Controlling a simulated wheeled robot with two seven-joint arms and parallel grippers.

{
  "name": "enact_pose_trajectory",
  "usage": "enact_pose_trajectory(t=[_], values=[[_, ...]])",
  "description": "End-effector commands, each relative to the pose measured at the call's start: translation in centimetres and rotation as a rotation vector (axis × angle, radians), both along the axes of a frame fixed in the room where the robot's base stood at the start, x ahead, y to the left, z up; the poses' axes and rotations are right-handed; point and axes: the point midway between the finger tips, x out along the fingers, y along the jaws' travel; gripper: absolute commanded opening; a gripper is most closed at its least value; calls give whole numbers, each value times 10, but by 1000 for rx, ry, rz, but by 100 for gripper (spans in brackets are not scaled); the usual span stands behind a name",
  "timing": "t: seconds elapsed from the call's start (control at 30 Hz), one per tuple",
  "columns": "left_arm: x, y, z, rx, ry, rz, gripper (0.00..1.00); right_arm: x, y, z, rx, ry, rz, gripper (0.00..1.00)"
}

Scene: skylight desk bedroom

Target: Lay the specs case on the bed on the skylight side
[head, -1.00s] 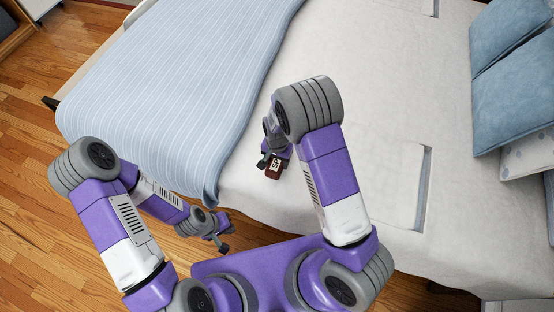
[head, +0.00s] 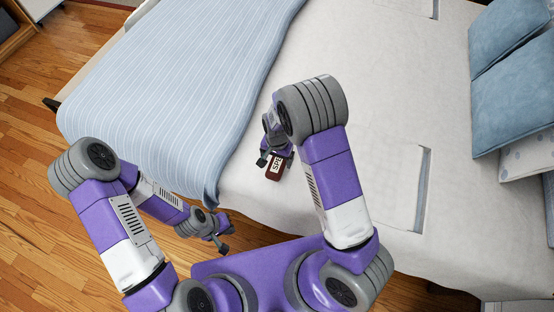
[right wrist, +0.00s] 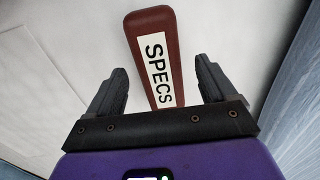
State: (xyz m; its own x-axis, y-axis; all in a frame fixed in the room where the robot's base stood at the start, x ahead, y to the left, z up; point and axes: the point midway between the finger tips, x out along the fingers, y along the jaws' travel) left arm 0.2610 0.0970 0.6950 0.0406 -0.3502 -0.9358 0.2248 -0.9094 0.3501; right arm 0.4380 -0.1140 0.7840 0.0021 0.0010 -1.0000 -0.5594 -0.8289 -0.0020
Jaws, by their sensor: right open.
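The specs case (head: 275,168) is a reddish-brown box with a white label, lying on the white sheet of the bed (head: 375,95) near its front edge. In the right wrist view the case (right wrist: 136,25) lies between and beyond the fingers, its label reading SPECS. My right gripper (right wrist: 158,92) is open, with a gap on both sides of the case. In the head view my right gripper (head: 272,158) is right by the case and partly hidden by my arm. My left gripper (head: 222,240) hangs over the floor beside the bed; its jaws are too small to read.
A blue striped blanket (head: 180,90) covers the left part of the bed. Blue pillows (head: 512,85) lie at the right. The white sheet between them is mostly clear. Wooden floor (head: 40,200) shows at the left.

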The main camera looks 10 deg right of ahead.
Motion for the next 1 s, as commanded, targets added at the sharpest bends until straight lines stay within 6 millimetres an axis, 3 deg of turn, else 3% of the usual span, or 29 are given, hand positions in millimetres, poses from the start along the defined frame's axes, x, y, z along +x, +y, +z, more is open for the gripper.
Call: enact_pose_trajectory(t=[0.2,0.4,0.6,1.0], values=[[0,0,15,0,0,0,0,0,1,53,2,-5,1,84],[0,0,22,0,0,0,0,0,0,86,1,-2,1,84],[0,0,24,0,0,0,0,0,0,98,0,0,1,84],[0,0,24,0,0,0,0,0,0,98,0,0,0,84]])
